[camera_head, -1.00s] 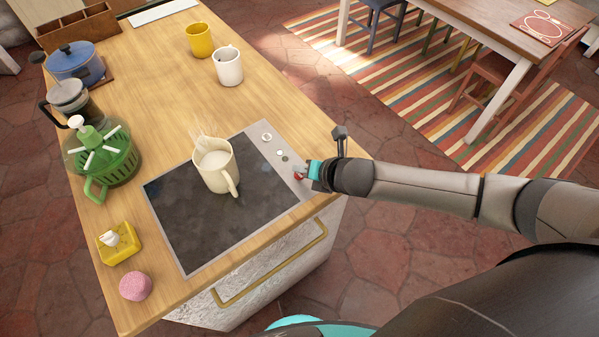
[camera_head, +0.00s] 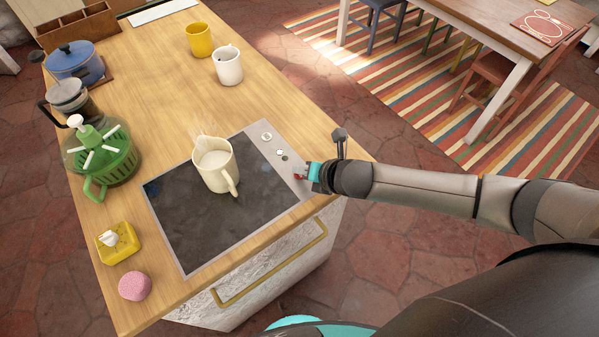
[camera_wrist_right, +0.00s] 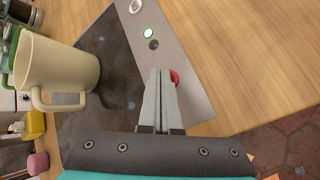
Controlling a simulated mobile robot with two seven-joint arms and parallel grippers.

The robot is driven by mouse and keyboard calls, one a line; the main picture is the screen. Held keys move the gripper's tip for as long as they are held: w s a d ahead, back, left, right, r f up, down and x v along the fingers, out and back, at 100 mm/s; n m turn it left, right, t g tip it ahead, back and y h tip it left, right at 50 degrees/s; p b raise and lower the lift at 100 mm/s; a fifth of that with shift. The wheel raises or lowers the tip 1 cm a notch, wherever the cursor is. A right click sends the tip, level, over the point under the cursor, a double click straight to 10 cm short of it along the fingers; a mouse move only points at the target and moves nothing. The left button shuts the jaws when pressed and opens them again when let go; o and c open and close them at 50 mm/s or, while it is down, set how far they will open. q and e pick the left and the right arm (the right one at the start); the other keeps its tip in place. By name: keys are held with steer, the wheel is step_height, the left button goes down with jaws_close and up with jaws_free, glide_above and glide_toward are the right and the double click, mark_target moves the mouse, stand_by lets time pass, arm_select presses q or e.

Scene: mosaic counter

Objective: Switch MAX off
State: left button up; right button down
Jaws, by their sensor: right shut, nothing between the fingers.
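The cooktop (camera_head: 190,232) is set into the wooden counter, with a grey control strip along its right side. On the strip are a round pale control (camera_wrist_right: 135,6), a lit greenish-white spot (camera_wrist_right: 148,33), a dark spot (camera_wrist_right: 154,44) and a red button (camera_wrist_right: 174,76). I cannot read any MAX label. My right gripper (camera_wrist_right: 163,74) is shut and empty. Its fingertips are at the red button, partly covering it; I cannot tell whether they touch. In the head view the gripper (camera_head: 306,173) reaches the strip from the right. My left gripper is not in view.
A cream jug (camera_head: 214,172) with white liquid and faint steam stands on the cooktop. A white mug (camera_head: 229,68) and a yellow mug (camera_head: 199,41) stand farther back. A green-lidded container (camera_head: 105,160), yellow dish (camera_head: 119,246) and pink ball (camera_head: 135,286) line the left side.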

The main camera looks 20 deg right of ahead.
steer(key=shift+f, duration=0.2)
stand_by(0.5)
steer(key=shift+r, duration=0.1)
steer(key=shift+r+p, duration=0.55)
steer(key=shift+p, duration=0.2)
steer(key=shift+r, duration=0.1)
step_height(320, 180, up, 6)
steer(key=p, duration=0.6)
steer(key=shift+p, duration=0.4)
